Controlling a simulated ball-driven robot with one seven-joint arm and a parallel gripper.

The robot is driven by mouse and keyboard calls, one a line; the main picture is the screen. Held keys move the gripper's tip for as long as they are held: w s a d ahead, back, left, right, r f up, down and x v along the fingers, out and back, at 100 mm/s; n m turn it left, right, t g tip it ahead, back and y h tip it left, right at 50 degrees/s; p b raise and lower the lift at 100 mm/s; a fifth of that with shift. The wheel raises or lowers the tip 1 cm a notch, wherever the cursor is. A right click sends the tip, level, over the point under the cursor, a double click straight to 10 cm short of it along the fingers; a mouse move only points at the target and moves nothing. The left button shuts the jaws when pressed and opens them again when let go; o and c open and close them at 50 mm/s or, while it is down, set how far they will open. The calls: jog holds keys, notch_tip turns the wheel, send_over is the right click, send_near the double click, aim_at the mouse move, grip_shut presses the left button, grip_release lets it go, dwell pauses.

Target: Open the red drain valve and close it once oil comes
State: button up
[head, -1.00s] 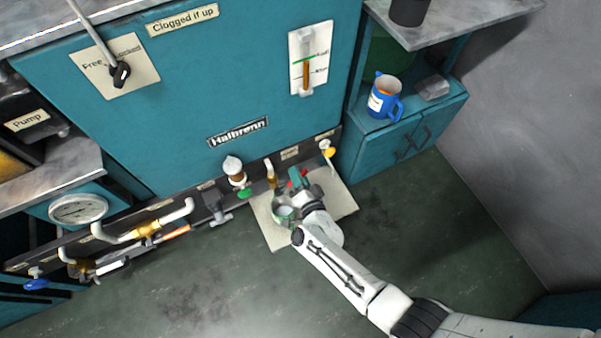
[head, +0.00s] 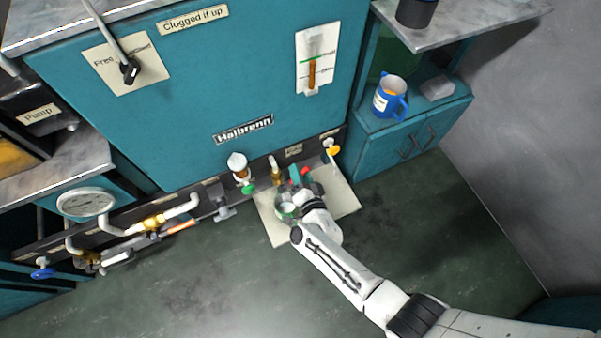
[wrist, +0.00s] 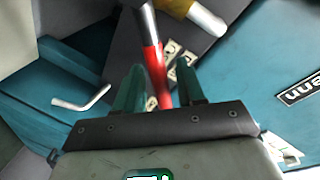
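The red drain valve handle (wrist: 153,68) shows in the wrist view as a red bar on a grey stem. It lies between the two teal fingers of my gripper (wrist: 158,85). The fingers stand apart, with a visible gap on the right side of the handle, so my gripper looks open around it. In the head view, my gripper (head: 300,179) is low at the machine's front, by the dark pipe strip, with a bit of red (head: 305,170) beside it. A small round cup (head: 286,208) stands just below, on a pale mat (head: 277,234). No oil flow can be made out.
A green-handled valve (head: 249,189) is left of my gripper, a yellow-handled one (head: 333,150) is right. A sight gauge (head: 312,75) shows brown fluid. A blue mug (head: 391,101) stands on the right cabinet. The floor (head: 430,220) is clear.

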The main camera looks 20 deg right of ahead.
jog(key=p+v, duration=0.4)
jog(key=v, duration=0.7)
jog(key=shift+w+f, duration=0.1)
jog(key=shift+f, duration=0.05)
dwell(6.8)
